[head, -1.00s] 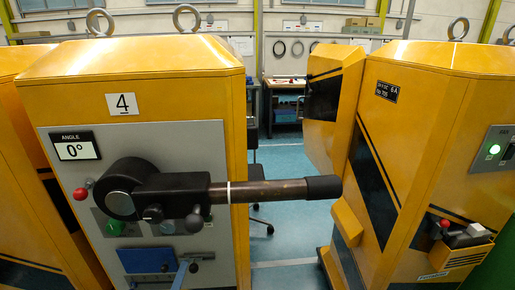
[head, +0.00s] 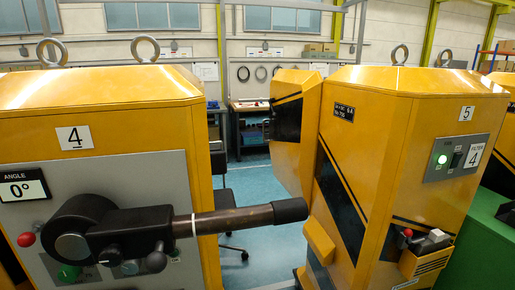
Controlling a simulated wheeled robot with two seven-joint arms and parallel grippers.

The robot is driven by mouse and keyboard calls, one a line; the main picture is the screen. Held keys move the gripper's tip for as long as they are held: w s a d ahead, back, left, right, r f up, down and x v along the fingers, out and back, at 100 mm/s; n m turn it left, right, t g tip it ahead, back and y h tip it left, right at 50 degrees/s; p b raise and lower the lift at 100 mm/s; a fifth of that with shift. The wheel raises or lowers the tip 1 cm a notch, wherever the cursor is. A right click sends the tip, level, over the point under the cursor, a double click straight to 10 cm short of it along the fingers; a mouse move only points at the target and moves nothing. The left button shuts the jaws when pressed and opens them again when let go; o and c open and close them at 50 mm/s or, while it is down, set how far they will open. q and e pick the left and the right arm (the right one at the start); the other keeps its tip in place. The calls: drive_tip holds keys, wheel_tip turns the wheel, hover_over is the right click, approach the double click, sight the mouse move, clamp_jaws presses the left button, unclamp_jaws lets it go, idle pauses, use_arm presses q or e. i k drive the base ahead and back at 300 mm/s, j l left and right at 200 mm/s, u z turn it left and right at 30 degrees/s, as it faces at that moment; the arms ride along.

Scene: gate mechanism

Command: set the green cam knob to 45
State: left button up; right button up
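A small green knob (head: 68,273) shows at the lower left on the grey front panel (head: 150,172) of the yellow cabinet (head: 110,95) marked 4. A display labelled ANGLE (head: 22,186) on the panel reads 0°. Neither of my grippers is in view.
The lever's dark bar (head: 235,218) sticks out right from the panel, nearly level. Blue floor (head: 255,185) shows between.

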sight(67, 274)
drive_tip(key=u, duration=1.45)
